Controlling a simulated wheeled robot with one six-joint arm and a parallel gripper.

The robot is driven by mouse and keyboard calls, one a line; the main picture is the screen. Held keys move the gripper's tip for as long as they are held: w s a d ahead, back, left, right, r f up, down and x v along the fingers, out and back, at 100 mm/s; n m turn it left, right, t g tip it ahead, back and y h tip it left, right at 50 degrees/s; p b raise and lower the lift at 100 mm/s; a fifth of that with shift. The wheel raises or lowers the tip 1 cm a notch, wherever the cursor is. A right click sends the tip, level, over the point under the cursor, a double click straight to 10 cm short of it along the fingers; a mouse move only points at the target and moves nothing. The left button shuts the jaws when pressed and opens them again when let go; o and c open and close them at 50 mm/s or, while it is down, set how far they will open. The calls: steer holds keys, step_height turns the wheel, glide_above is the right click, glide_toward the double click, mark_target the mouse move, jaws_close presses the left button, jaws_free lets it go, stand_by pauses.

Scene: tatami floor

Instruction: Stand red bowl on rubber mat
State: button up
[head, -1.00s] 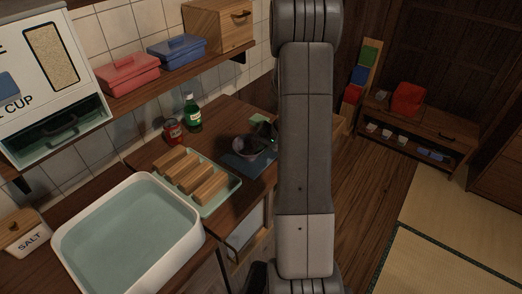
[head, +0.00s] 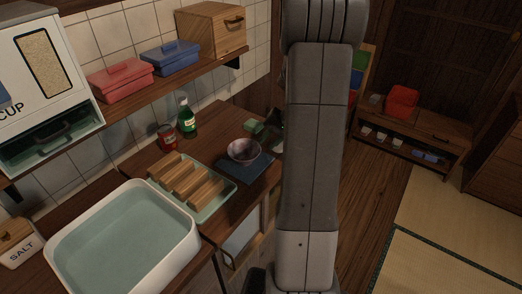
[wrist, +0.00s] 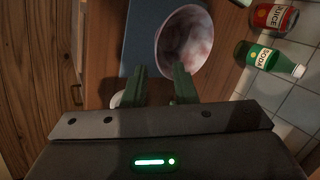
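The red bowl (head: 244,150), pinkish and mottled inside, stands upright on the dark blue rubber mat (head: 262,172) on the counter. In the wrist view the bowl (wrist: 185,45) shows its open inside, with the blue mat (wrist: 139,40) beside and under it. My gripper (wrist: 160,82) has its two green fingers apart with nothing between them. The bowl's rim is just beyond the right fingertip; I cannot tell whether they touch. In the head view my gripper is mostly hidden behind my arm, to the right of the bowl.
A rack of wooden blocks (head: 212,208) is left of the mat. A white basin (head: 190,240) is at front left. A shelf (head: 165,84) runs above.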

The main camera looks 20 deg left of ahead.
steer(key=shift+v, duration=1.65)
